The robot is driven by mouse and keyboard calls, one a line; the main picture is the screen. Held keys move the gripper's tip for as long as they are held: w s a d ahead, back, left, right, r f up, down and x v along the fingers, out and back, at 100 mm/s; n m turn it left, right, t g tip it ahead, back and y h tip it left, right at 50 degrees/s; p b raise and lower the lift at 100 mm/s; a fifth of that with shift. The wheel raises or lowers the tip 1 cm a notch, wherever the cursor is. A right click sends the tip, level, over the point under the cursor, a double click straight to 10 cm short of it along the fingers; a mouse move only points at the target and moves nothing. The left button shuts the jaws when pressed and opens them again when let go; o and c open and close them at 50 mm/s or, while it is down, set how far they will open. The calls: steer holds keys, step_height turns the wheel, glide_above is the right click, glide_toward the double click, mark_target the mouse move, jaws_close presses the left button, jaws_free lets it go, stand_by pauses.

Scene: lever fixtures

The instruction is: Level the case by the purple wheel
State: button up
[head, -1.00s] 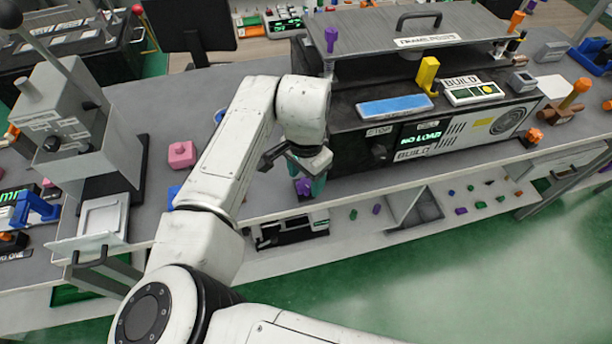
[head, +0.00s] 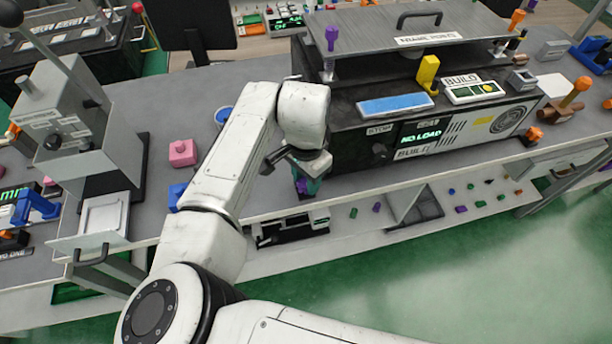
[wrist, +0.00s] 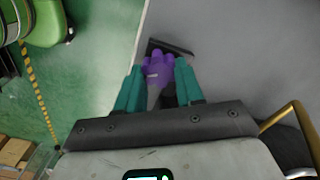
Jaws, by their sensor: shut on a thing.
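The case is the black machine (head: 352,155) on the bench, with a "NO LOAD" display and labels on its front. A purple wheel (wrist: 157,70) with a lobed rim shows in the wrist view, between the teal fingers of my gripper (wrist: 158,82). My gripper is shut on it. In the head view my gripper (head: 308,184) is at the bench's front edge, by the case's left front corner. The arm hides most of the wheel there. Whether the case sits level is hard to tell.
A purple knob (head: 331,37) and an orange knob (head: 517,19) stand at the top plate (head: 365,35). A pink block (head: 182,153) and blue block (head: 175,196) lie left of my arm. A grey lever fixture (head: 75,130) stands farther left.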

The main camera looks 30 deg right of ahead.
steer(key=shift+c, duration=0.5)
steer(key=shift+r+n+p, duration=0.1)
steer(key=shift+n+p, duration=0.2)
steer(key=shift+p, duration=0.05)
steer(key=n+p, duration=0.2)
steer(key=n, duration=0.1)
steer(key=shift+r+p, duration=0.1)
steer(key=shift+p, duration=0.2)
steer(key=n+p, duration=0.5)
steer(key=n, duration=0.3)
steer(key=n+p, duration=0.1)
steer(key=n, duration=0.2)
steer(key=shift+f+n, duration=0.2)
steer(key=shift+n, duration=0.1)
steer(key=shift+a+n, duration=0.2)
steer(key=shift+n, duration=2.1)
steer(key=shift+w, duration=0.1)
